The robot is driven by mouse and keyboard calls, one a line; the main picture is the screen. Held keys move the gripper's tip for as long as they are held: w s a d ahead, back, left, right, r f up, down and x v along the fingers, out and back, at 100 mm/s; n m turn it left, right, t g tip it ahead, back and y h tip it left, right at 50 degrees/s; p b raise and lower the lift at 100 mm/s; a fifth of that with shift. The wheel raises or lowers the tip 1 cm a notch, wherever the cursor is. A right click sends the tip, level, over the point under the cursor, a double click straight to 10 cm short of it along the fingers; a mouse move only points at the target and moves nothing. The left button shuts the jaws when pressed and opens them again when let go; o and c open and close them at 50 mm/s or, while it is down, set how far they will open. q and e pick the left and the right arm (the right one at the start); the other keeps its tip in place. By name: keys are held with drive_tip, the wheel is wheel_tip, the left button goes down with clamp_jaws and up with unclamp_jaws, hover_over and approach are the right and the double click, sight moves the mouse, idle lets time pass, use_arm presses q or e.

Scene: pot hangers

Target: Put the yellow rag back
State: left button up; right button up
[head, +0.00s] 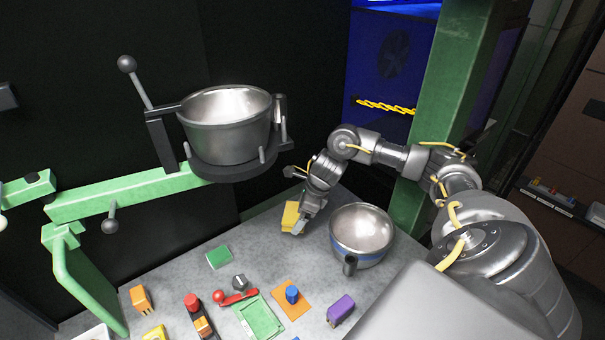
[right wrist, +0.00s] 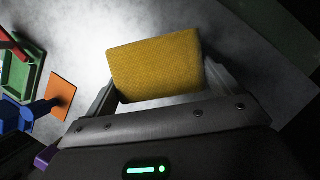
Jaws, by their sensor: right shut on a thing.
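The yellow rag (head: 290,215) is a small yellow block-like piece near the back edge of the grey table, left of the metal bowl. My right gripper (head: 299,222) reaches down over it and is shut on it. In the right wrist view the yellow rag (right wrist: 157,66) sits between the two fingers (right wrist: 165,88), with the grey tabletop behind it. I cannot tell whether the rag touches the table. My left gripper does not show in either view.
A metal bowl (head: 361,232) stands right of my right gripper. A large pot (head: 228,122) hangs in a holder on a green arm (head: 125,195). Small items, including a green block (head: 219,257), an orange plate (head: 291,304) and a purple block (head: 341,309), lie toward the front of the table (head: 262,240).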

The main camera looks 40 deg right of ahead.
wheel_tip(320, 180, down, 3)
drive_tip(key=shift+w+d+f+p, duration=0.1)
drive_tip(key=shift+w+p, duration=0.05)
drive_tip(key=shift+p, duration=0.6)
drive_tip(key=shift+f, duration=0.1)
drive_tip(key=shift+f+b, duration=0.2)
drive_tip(key=shift+b, duration=0.15)
drive_tip(key=o, duration=0.9)
drive_tip(key=shift+c, duration=0.2)
drive_tip(key=shift+r, duration=0.15)
